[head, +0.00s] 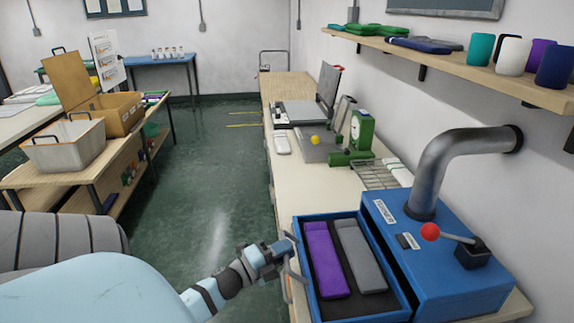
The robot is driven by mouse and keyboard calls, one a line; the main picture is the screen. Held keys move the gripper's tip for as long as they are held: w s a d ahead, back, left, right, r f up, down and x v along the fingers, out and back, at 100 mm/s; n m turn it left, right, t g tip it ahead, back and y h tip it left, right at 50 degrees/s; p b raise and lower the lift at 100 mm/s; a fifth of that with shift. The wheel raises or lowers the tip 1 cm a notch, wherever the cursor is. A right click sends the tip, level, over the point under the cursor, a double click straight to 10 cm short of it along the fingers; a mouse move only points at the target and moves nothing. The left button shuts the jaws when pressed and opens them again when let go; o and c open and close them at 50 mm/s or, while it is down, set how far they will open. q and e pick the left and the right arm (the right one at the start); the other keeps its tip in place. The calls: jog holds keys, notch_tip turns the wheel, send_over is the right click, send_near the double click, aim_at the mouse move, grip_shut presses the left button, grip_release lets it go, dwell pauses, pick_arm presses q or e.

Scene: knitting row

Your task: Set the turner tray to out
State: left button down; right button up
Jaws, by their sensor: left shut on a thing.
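The turner (440,255) is a blue box on the right-hand bench, with a thick grey pipe on top and a red-knobbed lever (430,232). Its blue tray (341,216) sticks out from the box's left side. A purple folded piece (324,260) and a grey one (361,258) lie side by side in it. My left gripper (287,247) is at the tray's left outer side, shut on the grey bar handle (291,273). The fingertips are small and partly hidden. My right gripper is not in view.
A wall shelf (470,70) with cups and folded cloth hangs above. The green floor (215,190) left of the bench is clear.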

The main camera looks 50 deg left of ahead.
pick_arm(q)
jog(key=c, duration=1.3)
grip_release()
jog(key=shift+s+a, duration=0.15)
jog(key=shift+o, duration=0.8)
jog(key=shift+s, duration=0.15)
jog(key=b+v, duration=0.1)
jog(key=v, duration=1.2)
jog(key=shift+s, duration=0.35)
jog(key=shift+f, duration=0.1)
